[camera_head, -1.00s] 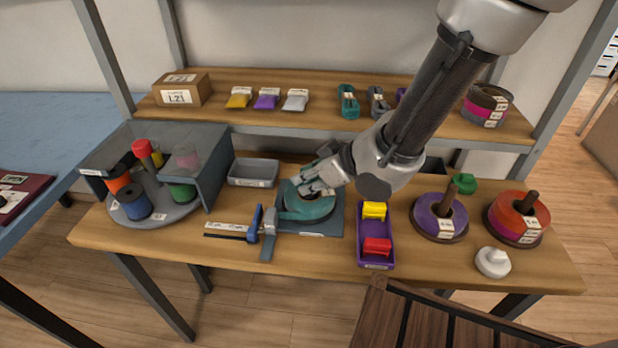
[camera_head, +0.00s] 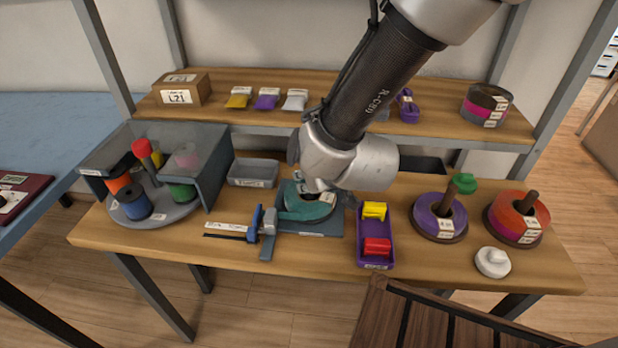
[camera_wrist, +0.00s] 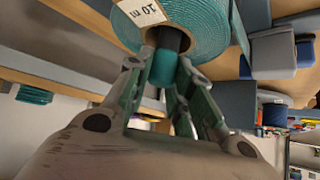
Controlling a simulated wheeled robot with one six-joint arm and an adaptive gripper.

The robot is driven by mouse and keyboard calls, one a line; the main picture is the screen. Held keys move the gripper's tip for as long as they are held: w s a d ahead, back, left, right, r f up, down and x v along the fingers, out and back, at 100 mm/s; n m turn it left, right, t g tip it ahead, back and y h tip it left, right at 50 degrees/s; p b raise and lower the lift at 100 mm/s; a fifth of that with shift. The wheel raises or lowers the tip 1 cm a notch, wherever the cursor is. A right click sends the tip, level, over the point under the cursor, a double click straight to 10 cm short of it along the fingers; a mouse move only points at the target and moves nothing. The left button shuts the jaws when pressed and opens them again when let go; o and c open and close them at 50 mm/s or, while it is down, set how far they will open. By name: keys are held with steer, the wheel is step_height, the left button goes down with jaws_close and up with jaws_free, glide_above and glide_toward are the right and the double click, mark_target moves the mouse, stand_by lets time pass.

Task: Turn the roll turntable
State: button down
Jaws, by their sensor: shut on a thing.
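A teal cord roll (camera_head: 308,210) lies flat on a blue-grey plate (camera_head: 338,224) at the middle of the table. In the wrist view, the roll (camera_wrist: 200,28) has a white label and a dark spindle at its core. My gripper (camera_wrist: 164,84) is shut on the teal-tipped peg (camera_wrist: 163,68) at the roll's centre, a finger on each side. In the head view, my wrist hides most of the gripper. A round grey turntable (camera_head: 175,213) at the left carries blue, orange and green spools beside a red-knobbed post (camera_head: 142,148), partly under a grey cover; my gripper is away from it.
A blue-handled clamp (camera_head: 255,222) stands left of the plate. A purple tray (camera_head: 375,262) with yellow and red pieces is close on its right. A purple roll (camera_head: 438,217) and an orange-red roll (camera_head: 516,218) stand farther right. A shelf (camera_head: 225,117) runs behind.

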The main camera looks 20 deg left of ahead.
steer(key=shift+m+t+h, duration=0.65)
steer(key=shift+m+h, duration=0.1)
steer(key=shift+m, duration=0.5)
steer(key=shift+m+t+h, duration=0.65)
steer(key=shift+m+h, duration=0.1)
steer(key=shift+m, duration=0.5)
steer(key=shift+m+h, duration=0.3)
steer(key=shift+m, duration=0.2)
steer(key=c, duration=1.2)
jaws_free()
steer(key=shift+c, duration=0.2)
steer(key=v, duration=1.2)
steer(key=shift+s+f, duration=0.1)
